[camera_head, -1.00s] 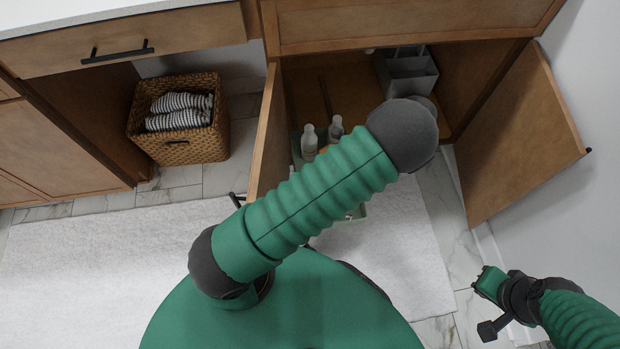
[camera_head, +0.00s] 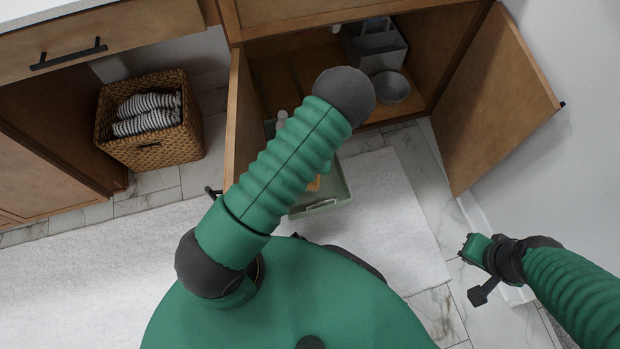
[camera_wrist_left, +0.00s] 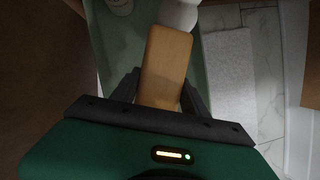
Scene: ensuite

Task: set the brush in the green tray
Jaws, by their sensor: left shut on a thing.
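My left gripper is shut on the brush, a tan wooden block (camera_wrist_left: 167,62) in the left wrist view, with a dark finger on each side. The gripper itself is hidden behind my own arm in the head view, where a small orange-tan bit of the brush (camera_head: 314,184) shows. The green tray (camera_head: 336,194) sits low at the cabinet opening, partly covered by my arm. In the wrist view the tray (camera_wrist_left: 104,50) lies beneath and beyond the brush. I cannot tell whether the brush touches it.
A white bottle (camera_wrist_left: 180,14) stands just beyond the brush; another (camera_wrist_left: 120,5) is at the tray's far end. The open cabinet doors (camera_head: 500,105) flank the space. A grey caddy (camera_head: 374,48) and bowl (camera_head: 390,87) are inside. A wicker basket (camera_head: 150,148) stands left.

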